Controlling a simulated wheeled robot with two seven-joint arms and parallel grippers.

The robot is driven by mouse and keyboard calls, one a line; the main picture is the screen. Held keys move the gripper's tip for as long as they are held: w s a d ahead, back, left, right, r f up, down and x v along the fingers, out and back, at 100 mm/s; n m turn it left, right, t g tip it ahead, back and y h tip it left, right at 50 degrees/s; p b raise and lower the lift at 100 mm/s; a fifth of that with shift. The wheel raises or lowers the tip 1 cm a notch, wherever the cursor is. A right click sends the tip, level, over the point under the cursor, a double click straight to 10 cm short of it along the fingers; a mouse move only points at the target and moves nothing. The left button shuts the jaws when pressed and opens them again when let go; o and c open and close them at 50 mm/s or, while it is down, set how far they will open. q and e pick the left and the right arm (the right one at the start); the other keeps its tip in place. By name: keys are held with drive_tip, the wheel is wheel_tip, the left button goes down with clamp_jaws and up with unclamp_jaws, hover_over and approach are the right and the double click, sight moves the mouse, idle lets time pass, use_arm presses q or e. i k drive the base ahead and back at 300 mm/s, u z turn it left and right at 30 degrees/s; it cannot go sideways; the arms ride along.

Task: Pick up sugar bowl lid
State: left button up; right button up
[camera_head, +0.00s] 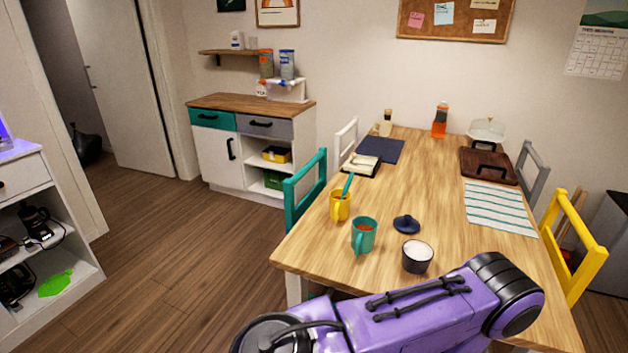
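A small dark blue lid (407,224) with a knob lies on the wooden table (450,165), near its front part. An open dark bowl (417,258) with white contents, likely sugar, stands just in front of the lid. A purple arm of mine crosses the lower right of the picture, in front of the table's near edge. Neither gripper's fingers show in this view, so I see no contact with the lid.
A teal mug (363,236) and a yellow cup (340,206) with a teal utensil stand left of the lid. A striped cloth (499,208) and a brown tray (488,151) lie to the right. The tabletop behind the lid is clear.

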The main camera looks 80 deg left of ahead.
sight(406, 224)
drive_tip(key=u, duration=2.2)
